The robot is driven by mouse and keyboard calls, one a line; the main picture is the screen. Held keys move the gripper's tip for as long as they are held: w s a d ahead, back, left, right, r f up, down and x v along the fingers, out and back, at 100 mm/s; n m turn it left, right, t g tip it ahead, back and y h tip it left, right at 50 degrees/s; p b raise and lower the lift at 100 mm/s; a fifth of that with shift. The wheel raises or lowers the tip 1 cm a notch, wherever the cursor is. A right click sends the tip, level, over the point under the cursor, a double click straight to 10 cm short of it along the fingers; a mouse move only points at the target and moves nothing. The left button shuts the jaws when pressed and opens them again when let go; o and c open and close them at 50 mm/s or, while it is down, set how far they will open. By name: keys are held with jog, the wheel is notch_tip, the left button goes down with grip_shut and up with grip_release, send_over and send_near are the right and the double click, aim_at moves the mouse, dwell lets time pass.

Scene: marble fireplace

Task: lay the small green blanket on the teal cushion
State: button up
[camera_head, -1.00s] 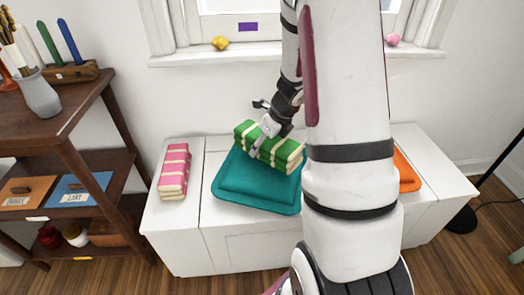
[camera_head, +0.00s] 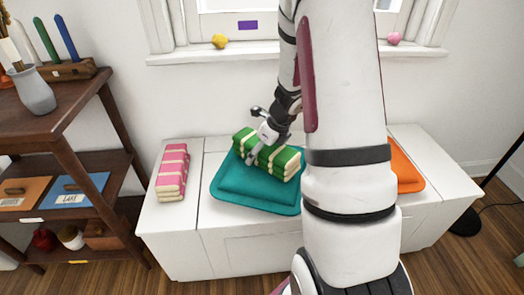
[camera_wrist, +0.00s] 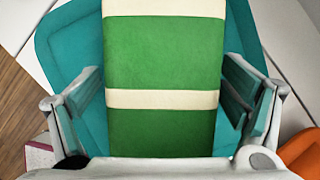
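The small green blanket (camera_head: 281,163), folded with cream bands, is over the back right part of the teal cushion (camera_head: 240,189). It appears to rest on the cushion; its underside is hidden. My gripper (camera_head: 257,153) comes down from above with one finger on each long side of the blanket. In the wrist view, the green blanket (camera_wrist: 165,55) runs between the fingers of my gripper (camera_wrist: 164,85), whose tips are at its edges. The teal cushion (camera_wrist: 65,50) shows on both sides.
A pink striped folded blanket (camera_head: 172,170) lies left on the white bench (camera_head: 180,230). An orange cushion (camera_head: 405,170) lies at the right, partly behind my arm. A dark wooden shelf (camera_head: 100,160) stands at the left. The wall and window sill (camera_head: 270,53) are behind.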

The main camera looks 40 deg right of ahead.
jog(key=p+v, duration=0.6)
jog(key=v, duration=0.6)
jog(key=shift+w+r, duration=0.1)
jog(key=s+a+r+n+g+y, duration=0.15)
jog(key=s+a+r+n, duration=0.25)
jog(key=a+r+n, duration=0.45)
jog(key=s+a+r+n+y, duration=0.2)
jog(key=s+a+r+n, duration=0.3)
jog(key=a+n, duration=0.6)
jog(key=s+a+r+n+g+h, duration=0.1)
jog(key=s+a+r+n+h, duration=0.1)
jog(key=s+n, duration=0.5)
jog(key=s+a+r+n+g+h, duration=0.1)
jog(key=s+a+r+n+h, duration=0.1)
jog(key=s+n, duration=0.5)
jog(key=s, duration=0.4)
jog(key=shift+s+a+r, duration=0.15)
jog(key=shift+s+r, duration=0.05)
jog(key=shift+s, duration=0.05)
jog(key=shift+g+h, duration=0.25)
